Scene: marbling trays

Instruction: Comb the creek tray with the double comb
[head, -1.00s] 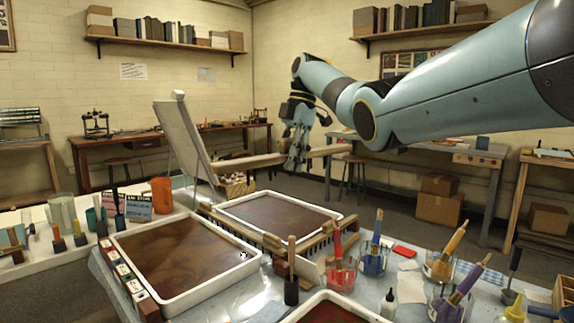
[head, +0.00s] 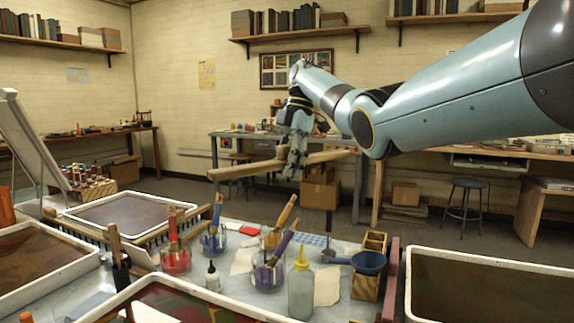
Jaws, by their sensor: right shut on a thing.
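My right gripper (head: 292,170) is shut on a long wooden comb (head: 240,171), held up in the air beyond the table. Its pale wooden bars stick out to both sides of the fingers. Its teeth are too small to make out. Four-sided white-rimmed marbling trays stand on the table: one at the back left (head: 125,194), one at the left edge (head: 85,257), one at the front (head: 155,276) with red and green swirls, and one at the right (head: 480,258) with dark brownish liquid. I cannot tell which is the creek tray. My left gripper is out of view.
Jars with brushes (head: 176,262), a yellow-tipped bottle (head: 301,295), a blue bowl (head: 368,263) and a wooden box (head: 364,289) crowd the middle of the table. A slanted board (head: 30,140) rises at the left. The air around the comb is clear.

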